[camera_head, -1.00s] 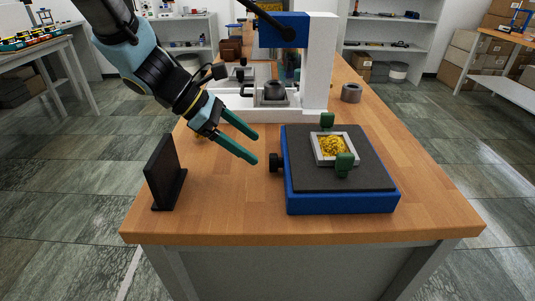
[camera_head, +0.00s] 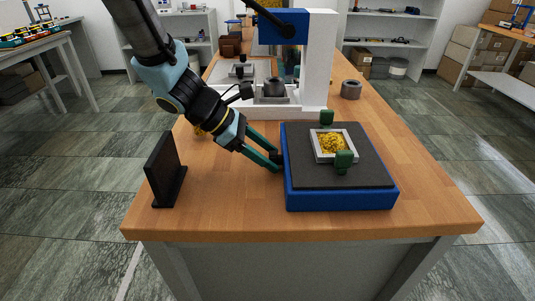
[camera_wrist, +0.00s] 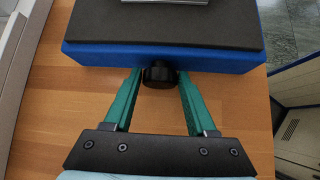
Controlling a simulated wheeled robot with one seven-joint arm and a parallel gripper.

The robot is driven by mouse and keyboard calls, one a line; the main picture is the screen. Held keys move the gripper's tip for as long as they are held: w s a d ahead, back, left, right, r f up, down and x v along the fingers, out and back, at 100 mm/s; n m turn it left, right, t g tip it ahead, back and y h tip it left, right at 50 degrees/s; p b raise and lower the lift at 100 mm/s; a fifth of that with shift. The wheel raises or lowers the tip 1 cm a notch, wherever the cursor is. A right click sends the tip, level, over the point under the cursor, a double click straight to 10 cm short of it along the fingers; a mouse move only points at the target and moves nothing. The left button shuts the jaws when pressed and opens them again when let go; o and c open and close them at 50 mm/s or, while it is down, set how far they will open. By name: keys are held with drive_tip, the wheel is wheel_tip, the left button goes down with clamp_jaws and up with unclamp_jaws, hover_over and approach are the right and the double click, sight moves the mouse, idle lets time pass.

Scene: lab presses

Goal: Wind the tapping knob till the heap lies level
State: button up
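The tapping knob is a small black knob (camera_wrist: 159,74) on the near side of a blue tapping base (camera_wrist: 90,52) in the wrist view. My gripper (camera_wrist: 160,78) has its two green fingers around the knob, one on each side, with only slim gaps. In the head view my gripper (camera_head: 279,163) is at the left side of the blue base (camera_head: 340,200) and hides most of the knob. The yellow granular heap (camera_head: 332,143) lies in a square grey frame (camera_head: 350,157) on the base's dark top. Its surface looks uneven.
Two green clamp blocks (camera_head: 345,160) flank the frame. A black upright plate (camera_head: 163,170) stands at the left of the wooden table. A white and blue press (camera_head: 318,60) stands behind, with a grey ring (camera_head: 351,89) to its right. The table front is clear.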

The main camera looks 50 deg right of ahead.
clamp_jaws()
drive_tip(key=shift+f+b, duration=0.25)
drive_tip(key=shift+b, duration=0.7)
drive_tip(key=b, duration=0.2)
drive_tip(key=shift+f+t+h+b, duration=0.1)
drive_tip(key=shift+t+h+b, duration=0.2)
drive_tip(key=shift+h+b, duration=0.1)
drive_tip(key=m+b, duration=0.1)
drive_tip(key=b, duration=0.2)
drive_tip(key=shift+h+b, duration=0.3)
drive_tip(key=shift+h, duration=0.1)
drive_tip(key=shift+a+r+t+h+b, duration=0.15)
drive_tip(key=shift+r+t+h+b, duration=0.2)
drive_tip(key=shift+b, duration=0.45)
drive_tip(key=shift+o, duration=2.3)
unclamp_jaws()
drive_tip(key=shift+s, duration=0.1)
drive_tip(key=v, duration=1)
drive_tip(key=shift+a+r+p, duration=0.15)
drive_tip(key=shift+r+p, duration=0.15)
drive_tip(key=shift+p, duration=0.15)
